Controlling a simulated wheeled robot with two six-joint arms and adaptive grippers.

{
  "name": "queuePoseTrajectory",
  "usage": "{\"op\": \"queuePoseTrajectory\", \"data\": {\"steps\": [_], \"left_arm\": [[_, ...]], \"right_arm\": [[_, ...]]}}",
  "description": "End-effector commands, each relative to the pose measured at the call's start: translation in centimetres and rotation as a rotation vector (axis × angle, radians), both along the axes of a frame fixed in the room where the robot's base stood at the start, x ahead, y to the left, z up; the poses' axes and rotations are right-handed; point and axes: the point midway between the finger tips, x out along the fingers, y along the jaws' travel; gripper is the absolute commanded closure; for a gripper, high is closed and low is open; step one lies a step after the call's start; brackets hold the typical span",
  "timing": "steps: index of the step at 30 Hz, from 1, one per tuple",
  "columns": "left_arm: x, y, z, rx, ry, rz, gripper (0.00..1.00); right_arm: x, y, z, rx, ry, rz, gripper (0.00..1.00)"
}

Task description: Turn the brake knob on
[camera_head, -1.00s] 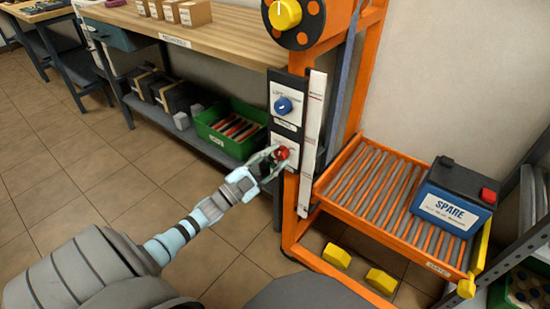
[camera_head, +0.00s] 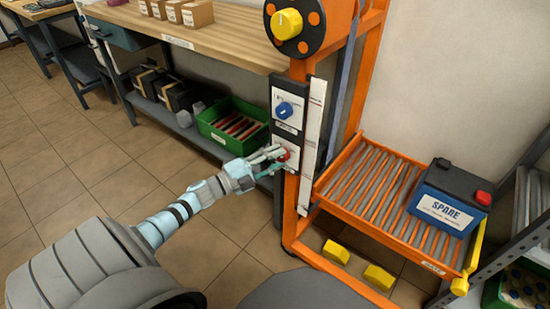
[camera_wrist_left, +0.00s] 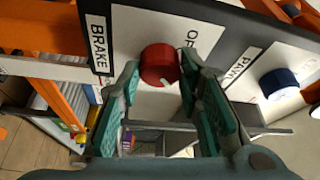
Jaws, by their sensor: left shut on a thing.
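The red brake knob (camera_head: 284,155) is on the lower white plate of the control panel on the orange post. In the left wrist view the knob (camera_wrist_left: 160,62) sits between the fingertips, with a small white mark at its lower edge. My left gripper (camera_head: 277,158) reaches it from the left and is shut on it; in the wrist view its teal fingers (camera_wrist_left: 160,76) flank the knob. A "BRAKE" label (camera_wrist_left: 98,43) is beside the plate, and a partly cut-off "OF" label is above right of the knob. My right gripper is not in view.
A blue knob (camera_head: 285,109) is just above on the panel. A yellow knob (camera_head: 286,22) is on the orange stand's top. A roller tray (camera_head: 345,195) with a spare battery (camera_head: 450,197) is to the right. A green bin (camera_head: 214,136) is on the bench's lower shelf.

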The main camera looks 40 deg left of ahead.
Motion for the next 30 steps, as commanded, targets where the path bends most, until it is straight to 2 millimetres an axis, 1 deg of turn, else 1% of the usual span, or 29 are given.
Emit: {"op": "queuePoseTrajectory", "data": {"steps": [12, 13, 16, 23, 26, 29, 30], "left_arm": [[-0.1, -0.1, -0.2, 0.011, 0.002, -0.001, 0.96], [-0.1, -0.1, -0.2, 0.011, 0.002, -0.001, 0.65], [-0.1, -0.1, -0.2, 0.010, 0.002, -0.002, 0.49], [0.0, 0.0, -0.1, 0.008, 0.001, -0.001, 0.47], [-0.2, 0.0, -0.1, 0.008, 0.001, 0.000, 0.47], [-1.2, 0.4, -0.3, 0.009, 0.004, -0.001, 0.47], [-2.0, 0.7, -0.4, 0.009, 0.006, -0.001, 0.47]], "right_arm": [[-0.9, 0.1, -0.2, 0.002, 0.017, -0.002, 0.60], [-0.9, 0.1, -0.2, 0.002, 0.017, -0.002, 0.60], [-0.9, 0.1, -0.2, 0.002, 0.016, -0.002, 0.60], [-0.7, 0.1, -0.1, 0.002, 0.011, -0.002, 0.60], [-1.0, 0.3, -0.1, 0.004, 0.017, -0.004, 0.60], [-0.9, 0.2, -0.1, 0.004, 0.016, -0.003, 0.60], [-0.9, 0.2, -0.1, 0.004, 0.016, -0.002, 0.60]]}}
